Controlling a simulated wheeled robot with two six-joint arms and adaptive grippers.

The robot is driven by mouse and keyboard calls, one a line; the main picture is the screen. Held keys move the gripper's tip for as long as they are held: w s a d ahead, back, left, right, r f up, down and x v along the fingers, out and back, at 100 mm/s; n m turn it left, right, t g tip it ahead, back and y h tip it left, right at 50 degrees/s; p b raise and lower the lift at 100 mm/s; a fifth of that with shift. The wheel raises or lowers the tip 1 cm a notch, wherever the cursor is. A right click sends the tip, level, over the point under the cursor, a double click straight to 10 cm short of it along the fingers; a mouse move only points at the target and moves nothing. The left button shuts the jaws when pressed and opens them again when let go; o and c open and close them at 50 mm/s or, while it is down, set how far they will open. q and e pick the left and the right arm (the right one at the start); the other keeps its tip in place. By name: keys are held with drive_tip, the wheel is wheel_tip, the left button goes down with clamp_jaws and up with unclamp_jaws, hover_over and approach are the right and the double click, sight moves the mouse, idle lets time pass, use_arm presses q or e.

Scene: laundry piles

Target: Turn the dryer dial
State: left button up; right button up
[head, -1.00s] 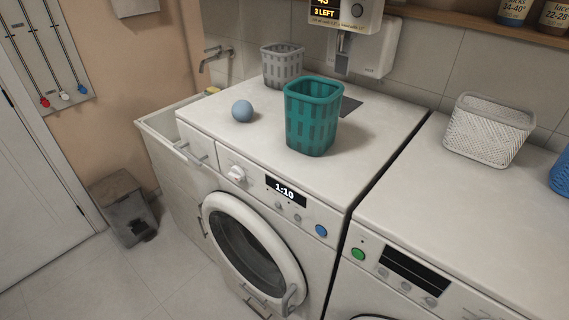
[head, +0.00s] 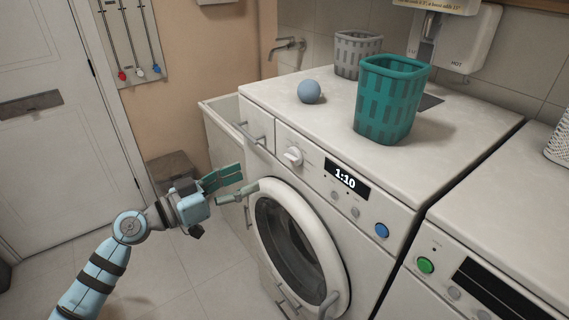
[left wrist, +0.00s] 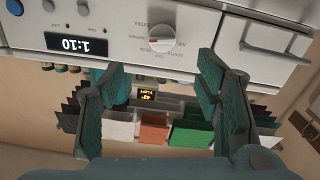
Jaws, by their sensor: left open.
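A white front-loading machine (head: 305,180) has a white round dial (head: 293,156) on its panel, left of a display (head: 346,178) reading 1:10. The dial also shows upside down in the left wrist view (left wrist: 162,38), with a red mark on its face. My left gripper (head: 247,179) is open and empty. It is in front of the machine, lower left of the dial in the head view and apart from it. In the left wrist view its two teal fingers (left wrist: 160,70) frame the space below the dial. My right gripper is not in view.
A teal basket (head: 390,100), a blue ball (head: 310,91) and a grey basket (head: 357,54) stand on top. The round door (head: 262,222) is closed. A drawer handle (head: 252,133) sticks out left of the dial. A second machine (head: 500,235) stands at right. A bin (head: 172,170) stands behind my arm.

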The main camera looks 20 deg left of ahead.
sight(293, 157)
use_arm(q)
drive_tip(key=p+x, duration=0.2)
drive_tip(key=x, duration=1)
drive_tip(key=shift+w, duration=0.2)
drive_tip(key=shift+c, duration=0.6)
drive_tip(key=c, duration=1)
drive_tip(key=shift+c, duration=0.2)
